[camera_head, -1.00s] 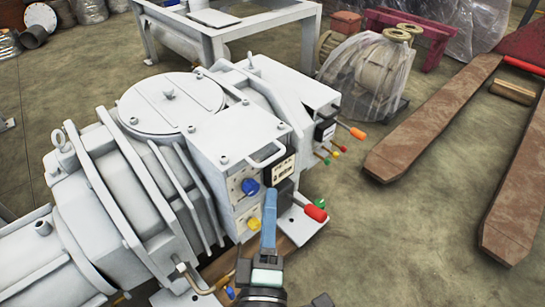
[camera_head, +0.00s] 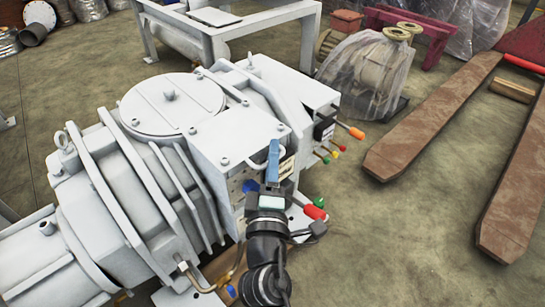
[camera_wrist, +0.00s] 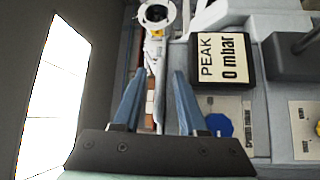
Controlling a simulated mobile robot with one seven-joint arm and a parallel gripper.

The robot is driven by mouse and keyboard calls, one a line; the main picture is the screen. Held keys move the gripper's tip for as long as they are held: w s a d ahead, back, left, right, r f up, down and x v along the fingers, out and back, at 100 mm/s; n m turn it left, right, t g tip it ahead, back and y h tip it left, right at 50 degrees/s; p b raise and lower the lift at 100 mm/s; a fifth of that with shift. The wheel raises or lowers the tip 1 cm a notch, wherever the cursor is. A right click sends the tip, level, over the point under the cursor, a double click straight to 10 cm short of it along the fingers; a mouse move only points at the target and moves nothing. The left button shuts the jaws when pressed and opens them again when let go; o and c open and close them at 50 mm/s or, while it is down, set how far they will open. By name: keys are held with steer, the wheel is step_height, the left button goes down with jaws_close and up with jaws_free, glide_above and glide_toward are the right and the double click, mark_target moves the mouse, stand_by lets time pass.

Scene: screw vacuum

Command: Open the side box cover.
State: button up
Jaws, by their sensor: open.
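The side box cover (camera_head: 235,137) is a pale grey plate with bolts on top of the vacuum pump's side box, and it looks shut. Its curved handle (camera_head: 254,161) at the front right edge is partly hidden behind my gripper (camera_head: 273,148). The blue fingers point up beside the handle in the head view. In the wrist view my gripper (camera_wrist: 160,72) is open, its two blue fingers apart. A pale bar (camera_wrist: 158,65) shows between them; I cannot tell if it is the handle, or whether anything touches the fingers.
A black "PEAK 0 mbar" display (camera_wrist: 222,57) and a blue knob (camera_wrist: 218,125) are close to my fingers. A red knob (camera_head: 315,212) and an orange-tipped lever (camera_head: 357,134) stick out at right. The floor (camera_head: 400,235) right of the pump is clear.

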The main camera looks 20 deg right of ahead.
jaws_close()
stand_by(1.4)
